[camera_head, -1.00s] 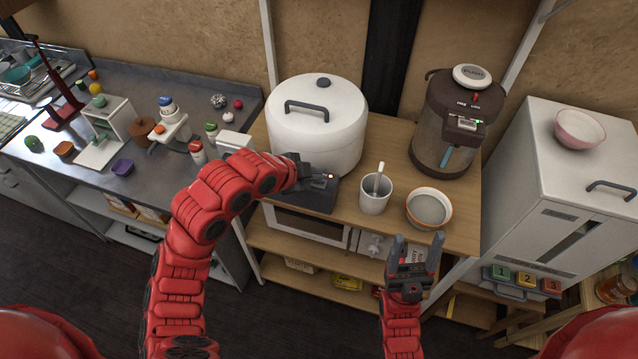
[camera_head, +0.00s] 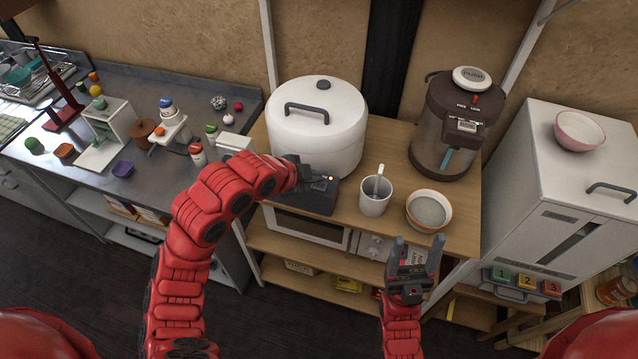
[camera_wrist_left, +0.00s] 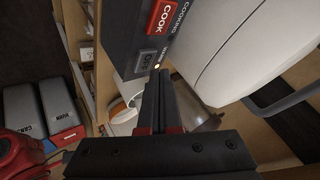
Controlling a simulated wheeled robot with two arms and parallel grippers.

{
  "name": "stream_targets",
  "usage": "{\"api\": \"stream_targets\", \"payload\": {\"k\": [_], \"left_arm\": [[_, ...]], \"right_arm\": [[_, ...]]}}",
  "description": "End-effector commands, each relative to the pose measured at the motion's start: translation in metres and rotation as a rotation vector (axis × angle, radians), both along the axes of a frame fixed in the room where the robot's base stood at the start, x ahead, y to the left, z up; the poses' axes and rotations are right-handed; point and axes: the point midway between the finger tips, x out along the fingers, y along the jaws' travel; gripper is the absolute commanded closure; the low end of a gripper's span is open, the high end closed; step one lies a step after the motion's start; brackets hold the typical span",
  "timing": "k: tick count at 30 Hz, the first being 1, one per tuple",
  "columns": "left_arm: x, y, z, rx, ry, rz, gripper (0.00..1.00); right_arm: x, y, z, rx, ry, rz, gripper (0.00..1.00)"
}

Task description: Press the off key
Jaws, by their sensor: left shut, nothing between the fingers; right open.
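The white rice cooker (camera_head: 316,128) stands on the wooden shelf with a dark control base (camera_head: 308,203) at its front. In the left wrist view the grey OFF key (camera_wrist_left: 146,62) sits on the dark panel, beside the red COOK key (camera_wrist_left: 164,16). A small orange light (camera_wrist_left: 157,66) glows near the word WARM. My left gripper (camera_head: 322,180) is shut and empty at the panel. In the wrist view its fingertips (camera_wrist_left: 160,78) are close by the OFF key's edge; I cannot tell if they touch it. My right gripper (camera_head: 416,258) is open and empty before the shelf.
A white mug with a spoon (camera_head: 374,202) and a bowl (camera_head: 428,210) stand right of the panel. A brown hot-water pot (camera_head: 440,150) is behind them. A white rice dispenser (camera_head: 560,180) stands at the right, a cluttered grey counter (camera_head: 185,90) at the left.

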Motion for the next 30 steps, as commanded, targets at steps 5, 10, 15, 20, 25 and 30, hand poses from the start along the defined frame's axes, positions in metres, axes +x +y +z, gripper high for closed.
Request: {"api": "stream_targets", "payload": {"k": [5,10,15,20,25,30], "left_arm": [[0.000,0.000,0.000,0.000,0.000,0.000,1.00],[0.000,0.000,0.000,0.000,0.000,0.000,1.00],[0.000,0.000,0.000,0.000,0.000,0.000,1.00],[0.000,0.000,0.000,0.000,0.000,0.000,1.00],[0.000,0.000,-0.002,0.000,0.000,0.000,1.00],[0.000,0.000,-0.008,-0.001,0.000,-0.001,1.00]], "right_arm": [[0.000,0.000,0.000,0.000,0.000,0.000,0.34],[0.000,0.000,0.000,0.000,0.000,0.000,0.34],[0.000,0.000,0.000,0.000,0.000,0.000,0.34],[0.000,0.000,0.000,0.000,0.000,0.000,0.34],[0.000,0.000,-0.003,0.000,0.000,0.000,0.34],[0.000,0.000,-0.010,0.000,0.000,0.000,0.34]]}}
